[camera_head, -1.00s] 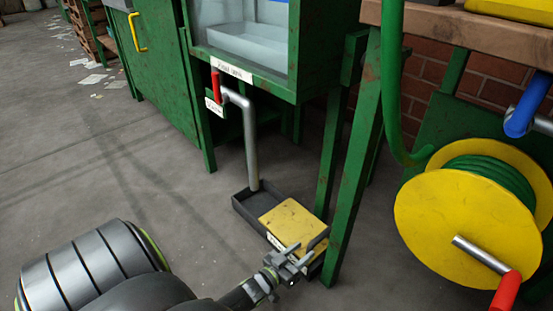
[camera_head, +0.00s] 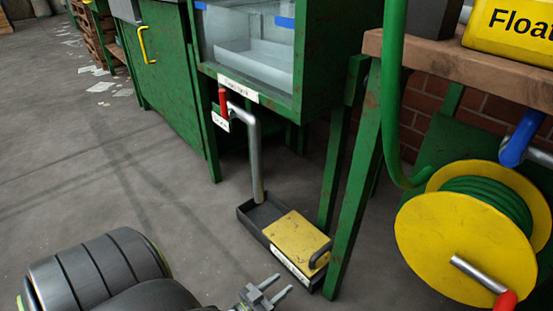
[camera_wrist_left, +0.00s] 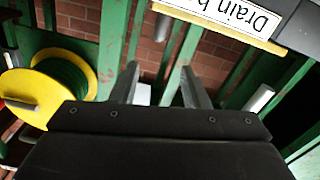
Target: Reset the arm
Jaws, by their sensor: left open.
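My left gripper (camera_head: 270,289) is at the bottom middle of the head view, in front of the dark drain tray (camera_head: 262,214). It is apart from the tray. In the left wrist view its two fingers (camera_wrist_left: 157,90) stand apart with nothing between them. A yellow lid (camera_head: 294,238) with a dark handle lies on the right part of the tray. My right gripper is not in view.
A green-framed glass tank (camera_head: 246,40) stands above the tray, with a grey pipe (camera_head: 256,150) and a red valve handle (camera_head: 222,102). A yellow hose reel (camera_head: 450,245) is at the right. A workbench (camera_head: 450,50) stands behind it.

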